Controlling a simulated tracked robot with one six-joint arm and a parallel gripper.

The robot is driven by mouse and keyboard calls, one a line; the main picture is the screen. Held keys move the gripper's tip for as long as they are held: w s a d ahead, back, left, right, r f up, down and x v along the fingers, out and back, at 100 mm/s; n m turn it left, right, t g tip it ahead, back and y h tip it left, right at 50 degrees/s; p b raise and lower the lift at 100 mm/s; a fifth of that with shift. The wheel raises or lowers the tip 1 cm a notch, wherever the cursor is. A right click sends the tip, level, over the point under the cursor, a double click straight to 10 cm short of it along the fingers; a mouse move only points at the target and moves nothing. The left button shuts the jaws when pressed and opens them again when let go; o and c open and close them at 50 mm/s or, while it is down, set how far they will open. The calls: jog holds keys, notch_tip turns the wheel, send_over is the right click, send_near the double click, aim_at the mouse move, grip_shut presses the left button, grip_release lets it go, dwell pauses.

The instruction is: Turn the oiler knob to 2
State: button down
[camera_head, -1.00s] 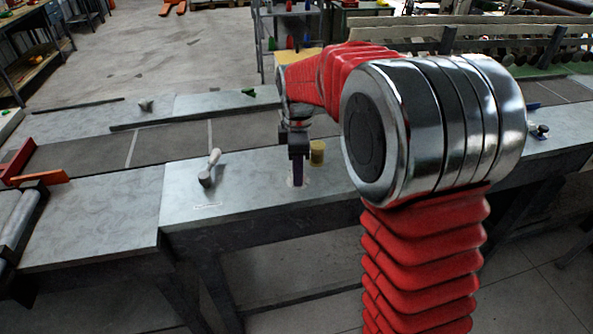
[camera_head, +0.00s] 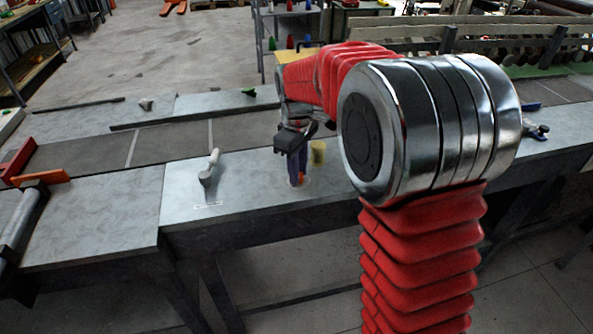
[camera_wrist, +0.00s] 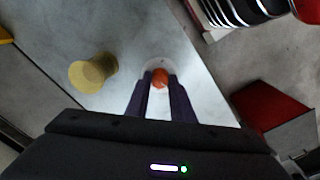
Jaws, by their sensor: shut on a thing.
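The oiler knob (camera_wrist: 159,77) is a small orange-red knob on a pale round plate (camera_wrist: 151,65) on the bench top. In the head view a bit of the orange knob (camera_head: 300,182) shows at the tips of my gripper (camera_head: 297,180). My gripper (camera_wrist: 160,84) points down from above, and its two dark purple fingers are shut on the knob from both sides. The fingers hide part of the knob and plate. I cannot read any numbers or a pointer mark.
A yellow spool-shaped thing (camera_wrist: 93,72) stands close beside the knob; it also shows in the head view (camera_head: 317,152). A lever with a pale handle (camera_head: 211,165) stands on the bench to the left. The bench top between them is clear.

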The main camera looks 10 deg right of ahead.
jog(key=m, duration=0.7)
jog(key=shift+w, duration=0.1)
jog(key=m, duration=0.7)
jog(key=shift+d+m, duration=0.1)
jog(key=shift+m, duration=0.2)
jog(key=m, duration=0.3)
jog(key=shift+m, duration=0.3)
jog(key=m, duration=0.3)
jog(key=shift+m+g, duration=0.3)
jog(key=m, duration=0.3)
jog(key=shift+m, duration=2.1)
